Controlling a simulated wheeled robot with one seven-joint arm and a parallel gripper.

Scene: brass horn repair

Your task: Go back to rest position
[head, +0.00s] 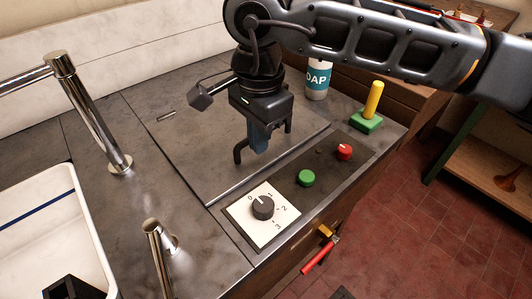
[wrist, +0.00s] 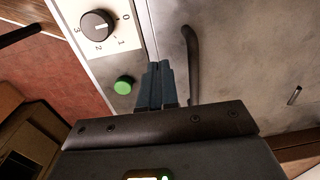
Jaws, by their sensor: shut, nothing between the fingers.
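My gripper (head: 259,143) hangs over the grey lid panel in the middle of the counter, fingers pointing down and shut with nothing between them. The closed blue-grey fingers also show in the wrist view (wrist: 160,84). A dark bar handle (head: 240,153) on the panel is partly hidden behind the gripper. In the wrist view the handle (wrist: 194,62) runs just right of the fingertips; I cannot tell whether they touch. My arm reaches in from the upper right.
A dial (head: 263,207) marked 0 to 3 has its white line roughly toward 0. A green button (head: 306,178) and red button (head: 345,152) sit nearby. A soap bottle (head: 317,82), yellow-handled green block (head: 366,121), taps (head: 92,115) and white sink (head: 60,215) surround the panel.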

